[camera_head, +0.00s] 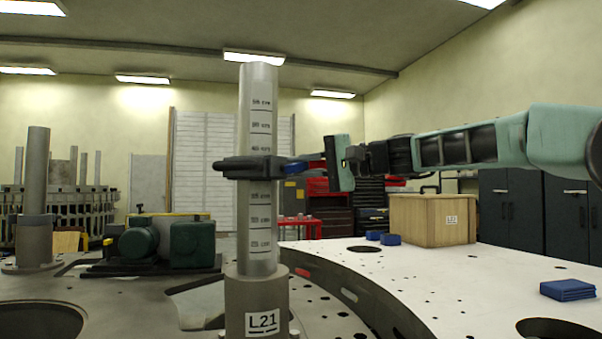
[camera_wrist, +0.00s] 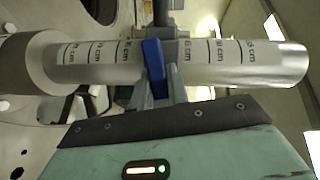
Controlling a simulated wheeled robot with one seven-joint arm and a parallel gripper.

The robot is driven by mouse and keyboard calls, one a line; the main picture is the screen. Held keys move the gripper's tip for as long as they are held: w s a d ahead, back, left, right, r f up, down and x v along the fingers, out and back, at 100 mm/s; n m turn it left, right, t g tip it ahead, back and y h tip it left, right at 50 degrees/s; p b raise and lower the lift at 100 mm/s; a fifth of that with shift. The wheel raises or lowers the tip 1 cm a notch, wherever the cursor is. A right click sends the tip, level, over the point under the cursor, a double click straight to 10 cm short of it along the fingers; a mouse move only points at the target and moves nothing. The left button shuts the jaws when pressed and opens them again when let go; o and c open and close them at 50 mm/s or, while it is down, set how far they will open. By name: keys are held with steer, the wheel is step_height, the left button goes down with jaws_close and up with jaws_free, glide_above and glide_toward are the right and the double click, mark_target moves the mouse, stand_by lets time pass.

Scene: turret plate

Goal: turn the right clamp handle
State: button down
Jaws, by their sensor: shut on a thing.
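A dark clamp (camera_head: 245,168) sits around an upright grey graduated post labelled L21 (camera_head: 258,110). A blue clamp handle (camera_head: 293,168) sticks out on the clamp's right side. In the wrist view the blue handle (camera_wrist: 154,62) lies across the front of the post (camera_wrist: 220,62), between the grey fingers of my gripper (camera_wrist: 157,88). My gripper is shut on the handle, and my arm reaches in from the right in the head view. The fingertips are small and partly hidden in the head view.
A white curved plate (camera_head: 480,275) with holes spreads to the right, bearing a wooden box (camera_head: 432,220) and blue cloth-like blocks (camera_head: 567,290). Another grey post (camera_head: 36,180) and green motors (camera_head: 192,243) stand to the left. Dark cabinets (camera_head: 508,215) line the back right.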

steer(key=shift+w+f+m+y+b, duration=0.15)
steer(key=shift+m+y+b, duration=0.35)
steer(key=shift+m, duration=0.5)
steer(key=c, duration=1.4)
jaws_free()
steer(key=shift+o, duration=0.2)
steer(key=b+v, duration=0.2)
steer(key=v, duration=1.5)
steer(key=shift+d+b, duration=0.25)
steer(key=shift+b, duration=0.15)
steer(key=shift+s, duration=0.3)
